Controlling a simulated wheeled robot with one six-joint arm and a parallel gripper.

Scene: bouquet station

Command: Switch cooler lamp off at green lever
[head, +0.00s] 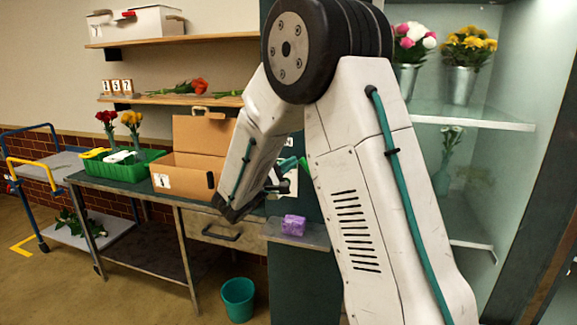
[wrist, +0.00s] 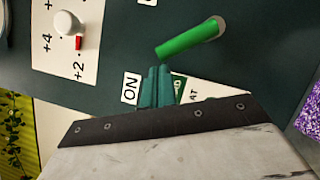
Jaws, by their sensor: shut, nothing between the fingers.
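The green lever (wrist: 190,38) sticks out from a dark green panel, tilted in the wrist view. In the head view the lever (head: 304,165) shows partly, beside my arm. An "ON" label (wrist: 130,88) lies close to my fingers; another label is partly hidden behind them. My gripper (wrist: 157,72) is shut and empty, its tips just below the lever's near end; I cannot tell whether they touch. In the head view my gripper (head: 278,182) is small, in front of the panel. The glass cooler (head: 470,117) at right holds flowers and looks bright inside.
A white dial (wrist: 67,23) with a red mark and numbers sits on the same panel. A purple block (head: 293,225) rests on a small ledge below the panel. A cardboard box (head: 185,176) and green tray (head: 118,170) stand on the bench. A teal bucket (head: 238,298) is on the floor.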

